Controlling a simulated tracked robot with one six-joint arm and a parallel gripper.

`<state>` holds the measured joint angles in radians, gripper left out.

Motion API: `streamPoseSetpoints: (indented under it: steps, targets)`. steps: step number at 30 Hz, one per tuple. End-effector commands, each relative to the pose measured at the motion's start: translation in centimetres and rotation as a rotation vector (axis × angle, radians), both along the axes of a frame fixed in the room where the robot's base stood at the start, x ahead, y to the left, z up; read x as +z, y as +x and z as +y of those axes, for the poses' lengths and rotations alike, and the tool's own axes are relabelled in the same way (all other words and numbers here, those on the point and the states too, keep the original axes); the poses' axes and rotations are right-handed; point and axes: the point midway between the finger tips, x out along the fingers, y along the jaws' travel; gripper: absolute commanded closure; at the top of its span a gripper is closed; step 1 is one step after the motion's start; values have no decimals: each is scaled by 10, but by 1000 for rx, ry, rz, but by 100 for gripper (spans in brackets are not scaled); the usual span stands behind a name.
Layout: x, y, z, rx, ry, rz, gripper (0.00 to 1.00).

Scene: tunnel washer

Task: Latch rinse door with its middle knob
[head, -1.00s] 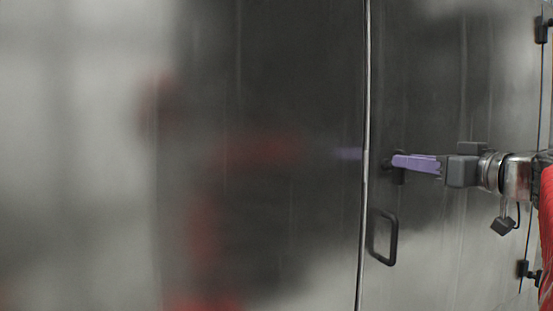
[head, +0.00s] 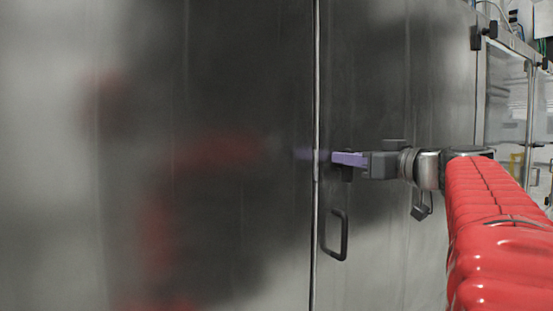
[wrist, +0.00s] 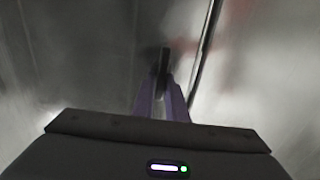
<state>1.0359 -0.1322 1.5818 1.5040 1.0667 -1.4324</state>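The rinse door (head: 385,80) is a tall grey metal panel right of a vertical seam, and it looks flush with the panel on the left. Its middle knob (head: 347,174) is small and black, close to the seam and partly hidden by my fingers. My gripper (head: 335,158) reaches in from the right with purple fingers at the knob. In the wrist view the dark knob (wrist: 164,60) stands between the tips of my gripper (wrist: 162,80), filling the gap. The fingers look shut on it. How far the knob is turned is not clear.
A black pull handle (head: 343,240) sits below the knob on the door. A wide shiny panel (head: 150,150) with blurred reflections fills the left. A black hinge (head: 476,38) is at upper right. Glazed doors (head: 506,95) and clutter lie beyond.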

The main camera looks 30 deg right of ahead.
Motion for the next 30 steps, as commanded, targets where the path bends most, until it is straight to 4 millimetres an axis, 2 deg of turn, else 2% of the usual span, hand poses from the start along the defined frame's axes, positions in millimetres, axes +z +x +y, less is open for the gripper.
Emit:
streamPoseSetpoints:
  steps: [3, 11, 12, 16, 30]
  targets:
    - [0, 0, 0, 0, 0, 1, 100]
    - [-1, 0, 0, 0, 1, 2, 100]
    - [0, 1, 12, 6, -1, 1, 100]
    - [-2, 1, 3, 5, 4, 4, 100]
    - [-4, 1, 0, 6, 48, 8, 100]
